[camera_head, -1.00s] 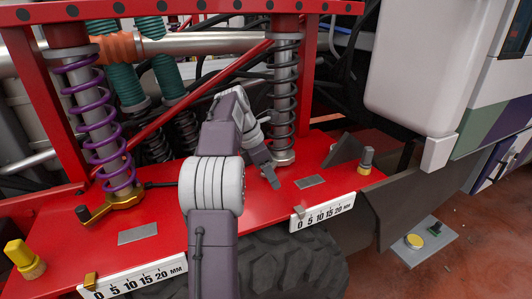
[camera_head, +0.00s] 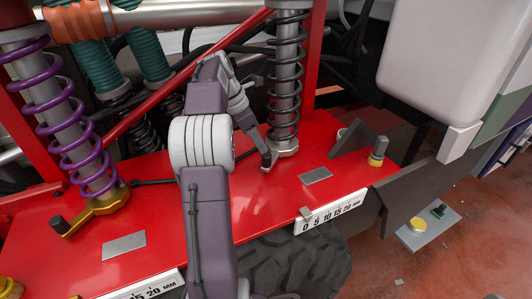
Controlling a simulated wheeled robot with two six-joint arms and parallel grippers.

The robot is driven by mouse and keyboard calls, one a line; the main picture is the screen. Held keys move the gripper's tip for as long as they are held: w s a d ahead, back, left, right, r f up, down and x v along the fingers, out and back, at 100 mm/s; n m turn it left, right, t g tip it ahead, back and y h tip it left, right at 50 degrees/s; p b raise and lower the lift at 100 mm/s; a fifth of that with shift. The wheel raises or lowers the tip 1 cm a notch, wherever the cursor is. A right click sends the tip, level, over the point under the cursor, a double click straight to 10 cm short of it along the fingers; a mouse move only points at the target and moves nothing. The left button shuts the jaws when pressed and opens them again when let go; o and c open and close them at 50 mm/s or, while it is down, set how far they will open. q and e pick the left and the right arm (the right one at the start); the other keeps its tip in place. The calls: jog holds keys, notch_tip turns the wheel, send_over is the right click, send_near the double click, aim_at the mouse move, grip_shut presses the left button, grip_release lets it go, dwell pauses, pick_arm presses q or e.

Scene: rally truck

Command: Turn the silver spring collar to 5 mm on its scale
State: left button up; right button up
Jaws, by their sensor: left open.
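The silver spring collar (camera_head: 285,148) sits at the foot of the black spring (camera_head: 286,75) on the red deck. Its scale (camera_head: 333,210), marked 0 to 20, is on the deck's front edge, with a small pointer (camera_head: 306,213) near the 0 end. My left gripper (camera_head: 267,160) is open at the collar's front left, close to the deck. Its fingers overlap the collar's near side, where a lever may be hidden; I cannot tell whether they touch. My right gripper is not in view.
A gold collar (camera_head: 98,205) with a dark-knobbed lever is under the purple spring (camera_head: 65,110) at left. A grey-capped post (camera_head: 378,148) and dark wedge stand right of the silver collar. Red frame bars surround the springs.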

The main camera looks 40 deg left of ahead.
aim_at(266, 155)
pick_arm(q)
jog(key=f, duration=0.1)
jog(key=d+f, duration=0.1)
jog(key=f, duration=0.1)
jog(key=shift+w+d, duration=0.25)
jog(key=shift+w, duration=0.1)
jog(key=w+f, duration=0.1)
jog(key=w+f+p, duration=0.1)
jog(key=f, duration=0.3)
jog(key=shift+w+a, duration=0.25)
jog(key=shift+w, duration=0.15)
jog(key=shift+s+d+r, duration=0.2)
jog(key=shift+s+d, duration=0.05)
jog(key=shift+s, duration=0.05)
jog(key=shift+s+d+r, duration=0.1)
jog(key=shift+s, duration=0.05)
jog(key=shift+c, duration=1)
jog(key=c, duration=0.5)
grip_shut()
jog(key=shift+f, duration=0.25)
